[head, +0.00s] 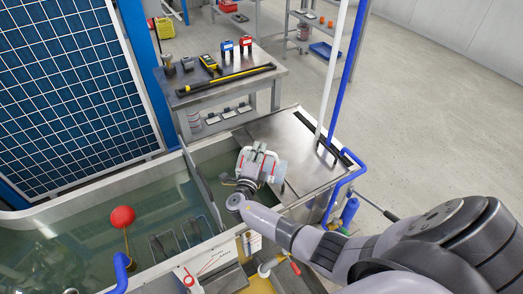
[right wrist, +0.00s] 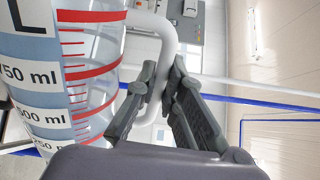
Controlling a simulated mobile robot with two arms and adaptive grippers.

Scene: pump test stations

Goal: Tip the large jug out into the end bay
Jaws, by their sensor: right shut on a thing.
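The large jug (head: 279,172) is clear, with red graduation marks. It is above the right end of the water tank, over the end bay (head: 217,158) and close to the metal cover plate. In the right wrist view the jug (right wrist: 75,75) fills the left side, with ml labels on its wall. My right gripper (head: 257,163) is shut on the jug's pale handle (right wrist: 168,50), its dark fingers (right wrist: 165,95) on either side of it. I cannot tell how far the jug is tilted or whether liquid leaves it. My left gripper is not in view.
A divider (head: 198,190) separates the end bay from the main tank, where a red float (head: 122,217) sits. A metal cover plate (head: 292,145), a white pole (head: 338,70) and blue pipes (head: 347,178) stand at the right. A bench (head: 235,90) with instruments is behind.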

